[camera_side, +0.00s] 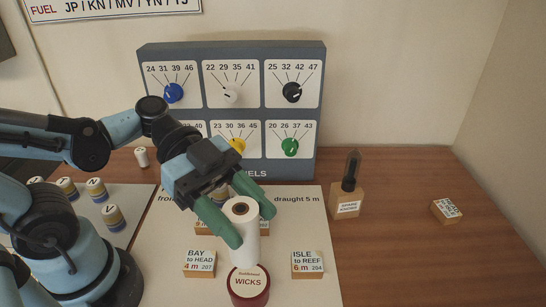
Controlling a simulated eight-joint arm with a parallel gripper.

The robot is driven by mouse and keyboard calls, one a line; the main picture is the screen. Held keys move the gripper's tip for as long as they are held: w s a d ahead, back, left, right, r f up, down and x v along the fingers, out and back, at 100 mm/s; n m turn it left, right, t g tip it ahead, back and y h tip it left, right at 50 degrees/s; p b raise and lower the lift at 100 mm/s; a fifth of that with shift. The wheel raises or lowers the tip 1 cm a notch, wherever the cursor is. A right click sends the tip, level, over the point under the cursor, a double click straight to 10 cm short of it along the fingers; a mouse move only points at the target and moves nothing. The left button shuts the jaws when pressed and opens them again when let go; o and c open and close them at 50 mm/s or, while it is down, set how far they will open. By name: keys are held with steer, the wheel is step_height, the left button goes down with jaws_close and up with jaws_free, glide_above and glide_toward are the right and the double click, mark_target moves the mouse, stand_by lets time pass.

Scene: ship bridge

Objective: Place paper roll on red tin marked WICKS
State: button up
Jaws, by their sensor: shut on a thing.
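The paper roll (244,236) is white and upright, with a brown core showing at its top. My gripper (246,222) has its green fingers on either side of the roll's upper part and is shut on it. The red tin marked WICKS (249,287) has a pale round lid and stands at the bottom middle. The roll's lower end is right over the far part of the tin's lid in the picture. I cannot tell whether it touches the lid or is just above or behind it.
Wooden blocks labelled BAY to HEAD (199,263) and ISLE to REEF (307,264) flank the tin on the white sheet. A knob panel (232,108) stands behind. A block with a dark knob (346,200) and a small labelled block (446,211) are at right. Lettered pegs (96,188) are at left.

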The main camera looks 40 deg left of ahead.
mark_target(244, 247)
steer(key=shift+f, duration=3.4)
steer(key=o, duration=1.2)
steer(key=shift+c, duration=0.2)
